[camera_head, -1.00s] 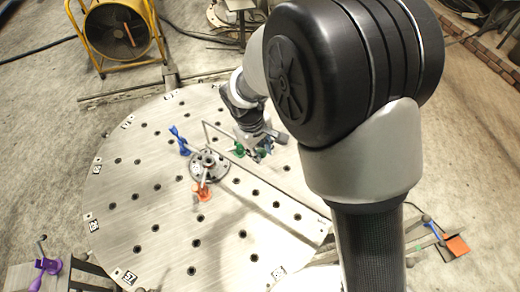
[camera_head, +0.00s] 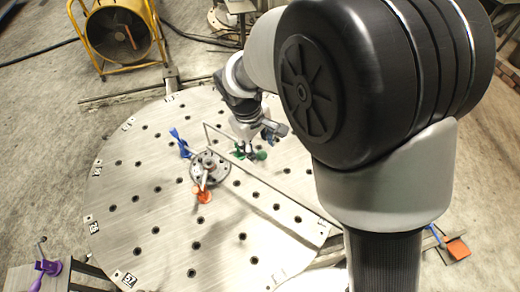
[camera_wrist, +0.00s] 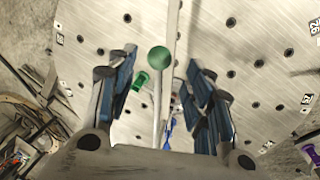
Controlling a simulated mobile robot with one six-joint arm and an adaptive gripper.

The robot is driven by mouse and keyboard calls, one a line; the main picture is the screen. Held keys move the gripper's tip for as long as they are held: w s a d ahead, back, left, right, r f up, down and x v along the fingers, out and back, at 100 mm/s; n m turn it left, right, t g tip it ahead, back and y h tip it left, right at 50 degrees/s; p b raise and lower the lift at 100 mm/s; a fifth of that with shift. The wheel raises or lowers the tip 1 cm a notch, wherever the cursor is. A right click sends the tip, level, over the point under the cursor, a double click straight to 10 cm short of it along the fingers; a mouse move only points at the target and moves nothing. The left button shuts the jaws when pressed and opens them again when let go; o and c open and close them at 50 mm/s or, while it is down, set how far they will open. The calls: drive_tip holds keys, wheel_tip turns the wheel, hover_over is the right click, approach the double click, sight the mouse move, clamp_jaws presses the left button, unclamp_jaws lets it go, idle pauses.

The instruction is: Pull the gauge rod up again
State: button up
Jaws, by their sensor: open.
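A green ball (camera_wrist: 159,57) shows between my spread fingers in the wrist view, with a short green cylinder (camera_wrist: 140,81) just left of it. In the head view the green parts (camera_head: 260,155) lie just below my gripper (camera_head: 270,133) on the round table. My gripper (camera_wrist: 162,72) is open, and nothing is seen held in it. I cannot tell for sure which part is the gauge rod; the green ball may be its knob. Whether the fingers are level with the ball or above it is unclear.
A round steel table (camera_head: 140,215) with holes carries a dark hub (camera_head: 209,166), a blue piece (camera_head: 180,143) and an orange piece (camera_head: 202,195). A thin straight bar crosses the table beside the gripper. A purple piece (camera_head: 46,267) stands at lower left. The table's left side is mostly clear.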

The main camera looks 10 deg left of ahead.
wheel_tip(320, 180, up, 8)
drive_tip(key=s, duration=0.1)
drive_tip(key=shift+a+f, duration=0.2)
drive_tip(key=shift+a, duration=0.25)
drive_tip(key=shift+s+d, duration=0.1)
drive_tip(key=s+d+r+m+t+y+b, duration=0.1)
drive_tip(key=s+d+r+m+b, duration=0.25)
drive_tip(key=d, duration=0.55)
drive_tip(key=s+d+r+m+t+b, duration=0.15)
drive_tip(key=s+d+m, duration=0.25)
drive_tip(key=s+d, duration=0.45)
drive_tip(key=s+d+f+m, duration=0.2)
drive_tip(key=s+d+m, duration=0.1)
drive_tip(key=s+d, duration=0.3)
drive_tip(key=shift+s+b, duration=0.3)
drive_tip(key=shift+s, duration=0.2)
drive_tip(key=shift+m, duration=0.25)
drive_tip(key=shift+c, duration=0.4)
